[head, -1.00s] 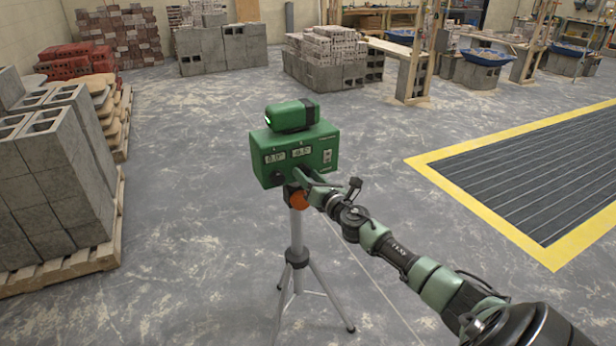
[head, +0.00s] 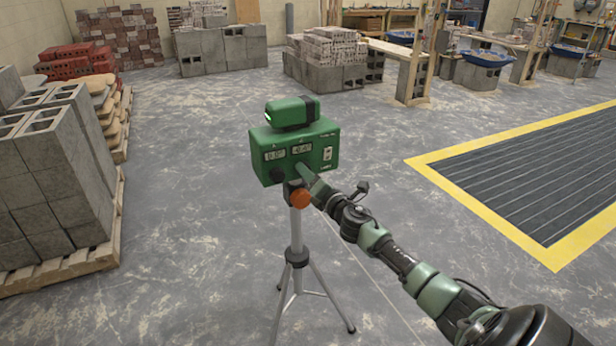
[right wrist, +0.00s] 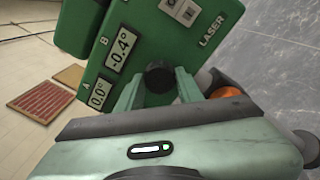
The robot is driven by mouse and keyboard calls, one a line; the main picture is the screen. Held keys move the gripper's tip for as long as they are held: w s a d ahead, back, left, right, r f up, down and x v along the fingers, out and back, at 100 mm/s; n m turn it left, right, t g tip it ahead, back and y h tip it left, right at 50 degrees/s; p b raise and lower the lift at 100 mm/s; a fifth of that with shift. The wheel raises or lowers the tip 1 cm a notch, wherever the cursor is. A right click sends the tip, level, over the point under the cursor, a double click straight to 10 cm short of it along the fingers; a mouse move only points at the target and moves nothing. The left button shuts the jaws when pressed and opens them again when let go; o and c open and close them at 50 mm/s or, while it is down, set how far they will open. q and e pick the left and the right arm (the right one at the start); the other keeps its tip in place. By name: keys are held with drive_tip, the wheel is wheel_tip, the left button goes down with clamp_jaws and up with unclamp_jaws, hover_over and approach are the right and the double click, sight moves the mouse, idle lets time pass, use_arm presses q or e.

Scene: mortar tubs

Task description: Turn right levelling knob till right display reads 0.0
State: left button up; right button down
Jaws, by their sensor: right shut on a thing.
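The green laser box (head: 325,150) stands on a tripod (head: 296,235). Its left display (head: 275,155), marked A in the right wrist view (right wrist: 97,94), reads 0.0°. Its right display (head: 301,149), marked B in the right wrist view (right wrist: 121,48), reads -0.4°. The dark left levelling knob (head: 277,175) sits free below the left display. My right gripper (head: 303,172) is at the box's front, shut on the right levelling knob (right wrist: 159,77), with one finger on each side. In the head view that knob is hidden behind the gripper. My left gripper is out of view.
An orange tripod knob (head: 300,197) is just below my right gripper. Concrete blocks on a pallet (head: 60,270) stand at the left. A yellow-edged floor grating (head: 540,170) lies at the right. The floor around the tripod is clear.

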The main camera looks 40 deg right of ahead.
drive_tip(key=shift+f+m+h, duration=0.1)
drive_tip(key=shift+m+h, duration=0.4)
drive_tip(key=shift+m, duration=4.6)
drive_tip(key=c, duration=0.9)
unclamp_jaws()
drive_tip(key=b+v, duration=0.1)
drive_tip(key=v, duration=0.6)
drive_tip(key=shift+s+a, duration=0.1)
drive_tip(key=shift+s, duration=0.3)
